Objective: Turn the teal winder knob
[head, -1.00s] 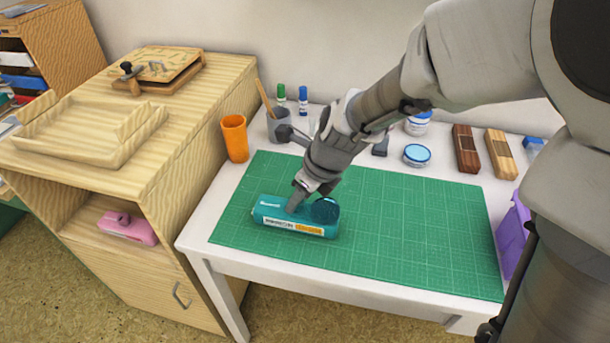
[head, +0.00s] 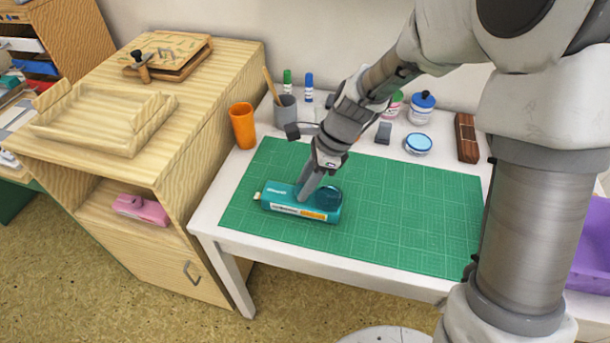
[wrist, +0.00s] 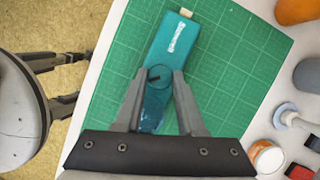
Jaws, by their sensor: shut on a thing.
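A teal case with a white label (head: 290,207) lies flat on the green cutting mat (head: 390,215), near its left side. It has a cream tip at its left end and a darker, see-through right end. In the wrist view, the round teal winder knob (wrist: 159,77) with a dark line on it sits on top of the case (wrist: 175,42). My gripper (head: 303,198) reaches down onto the case from above. In the wrist view my gripper (wrist: 159,76) has one finger on each side of the knob, shut on it. In the head view the fingers hide the knob.
An orange cup (head: 243,127), a grey pot (head: 286,110) and several jars, including a blue-lidded one (head: 418,143), stand behind the mat. A wooden cabinet (head: 195,150) with a pink case (head: 140,209) on its shelf is at left. The mat's right part is clear.

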